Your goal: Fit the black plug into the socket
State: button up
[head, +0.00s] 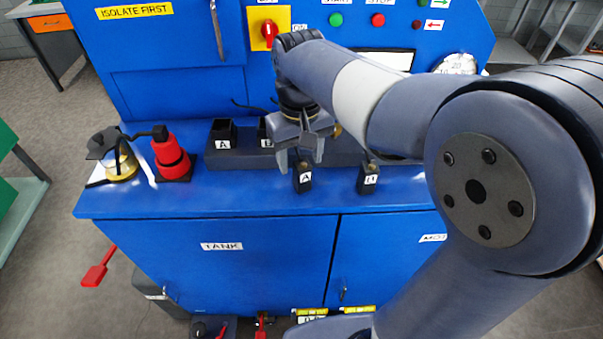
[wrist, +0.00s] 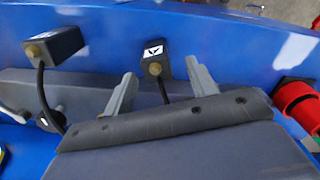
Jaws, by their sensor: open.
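A black plug marked A (head: 304,181) stands at the front of the blue worktop, a dark cable running from its brassy end. It also shows in the wrist view (wrist: 155,60), its label upside down. My gripper (head: 302,160) points down above this plug and is open. In the wrist view the fingers (wrist: 160,69) lie on either side of the plug, with gaps; I cannot tell how far down they reach. A second black plug (head: 369,179) stands to the right. A black socket marked A (head: 222,134) is on the dark grey strip behind, left of another socket (head: 265,132) partly hidden by my gripper.
The blue panel (head: 180,97) rises behind the strip. My arm covers the right side. The worktop's front edge is bare.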

aim_at(302, 164)
notch_tip(302, 164, down, 5)
jog(key=shift+d+p, duration=0.15)
jog(key=shift+p, duration=0.3)
jog(key=shift+c, duration=0.5)
jog(key=c, duration=1.1)
